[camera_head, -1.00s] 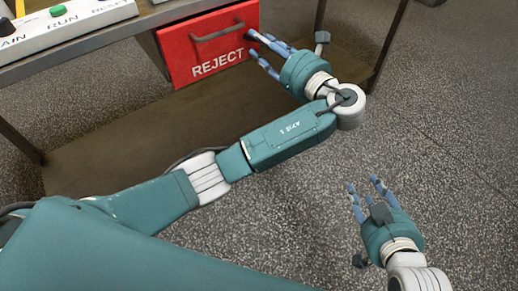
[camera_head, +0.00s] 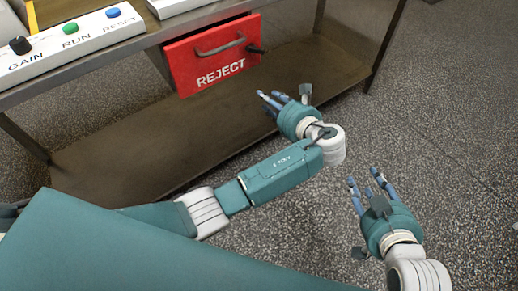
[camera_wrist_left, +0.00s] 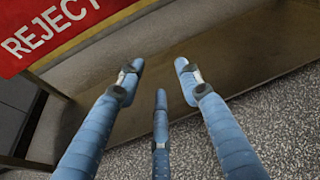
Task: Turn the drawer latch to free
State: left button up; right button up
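The red REJECT drawer (camera_head: 200,62) hangs under the bench top, with a grey bar handle (camera_head: 224,48) on its front. A small dark latch (camera_head: 256,49) sits at the right edge of the drawer front and points to the right. The drawer front looks shut against its housing. My left gripper (camera_head: 276,98) is below and right of the latch, apart from it. Its fingers are spread and empty, as the left wrist view (camera_wrist_left: 158,76) also shows; that view shows part of the drawer but not the latch. My right gripper (camera_head: 364,178) is open and empty at lower right.
A control panel (camera_head: 75,46) with a GAIN knob and RUN and RESET buttons stands on the bench at upper left. A brown lower shelf (camera_head: 130,145) runs beneath the drawer. A table leg (camera_head: 386,45) stands at right. The speckled floor (camera_head: 440,120) is clear there.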

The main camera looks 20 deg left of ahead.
pick_arm(q)
jog(key=s+f+n+g+h+p, duration=0.1)
jog(key=s+f+n+h+p, duration=0.1)
jog(key=f, duration=0.6)
jog(key=s+a+f+n+g+h+p, duration=0.1)
jog(key=s+f+g+h+p, duration=0.1)
jog(key=s+f, duration=0.3)
notch_tip(320, 180, down, 4)
jog(key=shift+s+a+f+n+p, duration=0.15)
jog(key=shift+s+f+n+p, duration=0.1)
jog(key=shift+n+p, duration=0.15)
pick_arm(e)
notch_tip(320, 180, up, 5)
jog(key=shift+r, duration=0.15)
